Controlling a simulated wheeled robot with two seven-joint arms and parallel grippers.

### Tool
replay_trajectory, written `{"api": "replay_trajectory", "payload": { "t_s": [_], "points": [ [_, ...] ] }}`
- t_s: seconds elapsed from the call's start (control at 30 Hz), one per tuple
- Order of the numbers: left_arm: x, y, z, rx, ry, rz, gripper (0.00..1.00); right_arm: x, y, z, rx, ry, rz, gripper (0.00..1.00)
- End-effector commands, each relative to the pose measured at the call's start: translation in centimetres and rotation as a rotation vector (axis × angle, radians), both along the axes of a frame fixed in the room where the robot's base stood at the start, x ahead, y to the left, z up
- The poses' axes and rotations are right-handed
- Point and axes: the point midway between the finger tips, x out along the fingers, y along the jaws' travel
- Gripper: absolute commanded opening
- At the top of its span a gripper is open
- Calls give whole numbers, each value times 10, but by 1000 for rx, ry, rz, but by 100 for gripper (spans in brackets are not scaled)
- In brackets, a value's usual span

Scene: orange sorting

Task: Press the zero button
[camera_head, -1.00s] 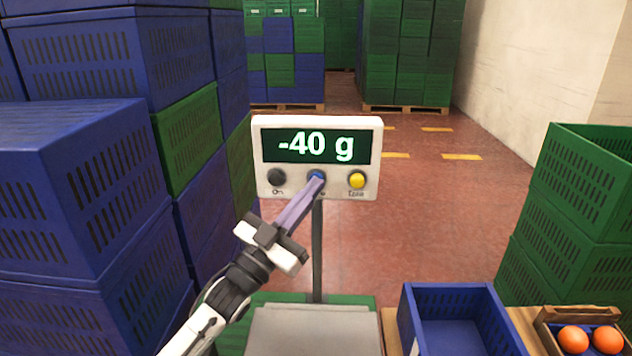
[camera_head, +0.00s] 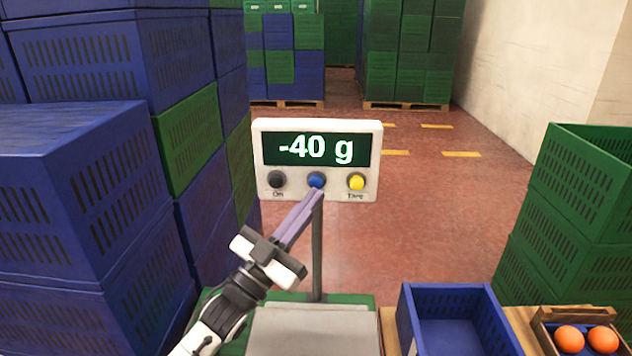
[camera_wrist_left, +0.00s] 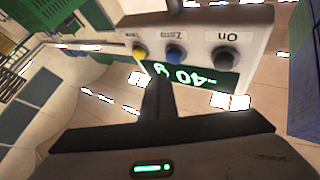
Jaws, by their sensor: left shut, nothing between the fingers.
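The scale's display box (camera_head: 264,163) stands upright on a grey pole and reads -40 g. It has a black On button (camera_head: 277,179), a blue button (camera_head: 316,180) in the middle and a yellow button (camera_head: 356,181) at the right. In the left wrist view the blue button (camera_wrist_left: 176,54) has the label Zero beside it. My left gripper (camera_head: 317,194) is shut and empty, its fingertips just below the blue button in the head view. The fingers cover the blue button's label there. I cannot tell whether the tips touch the box. My right gripper is not in view.
The scale's grey plate (camera_head: 312,330) lies below the display. A blue crate (camera_head: 455,292) and a wooden box with oranges (camera_head: 570,338) stand at the lower right. Stacked blue crates (camera_head: 70,190) rise close on the left, green crates (camera_head: 580,200) on the right.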

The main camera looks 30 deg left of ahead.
Motion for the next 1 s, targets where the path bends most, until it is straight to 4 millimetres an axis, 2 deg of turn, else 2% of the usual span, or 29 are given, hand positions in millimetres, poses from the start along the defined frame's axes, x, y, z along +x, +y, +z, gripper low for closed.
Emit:
{"api": "replay_trajectory", "payload": {
  "t_s": [0.2, 0.4, 1.0],
  "points": [
    [-21, -10, 2, -2, 3, 1, 0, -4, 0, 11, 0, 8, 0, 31],
    [-33, -15, 1, -1, 0, 0, 0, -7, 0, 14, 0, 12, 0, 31],
    [-34, -16, 1, 0, 0, 0, 0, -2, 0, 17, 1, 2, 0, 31]
  ]
}}
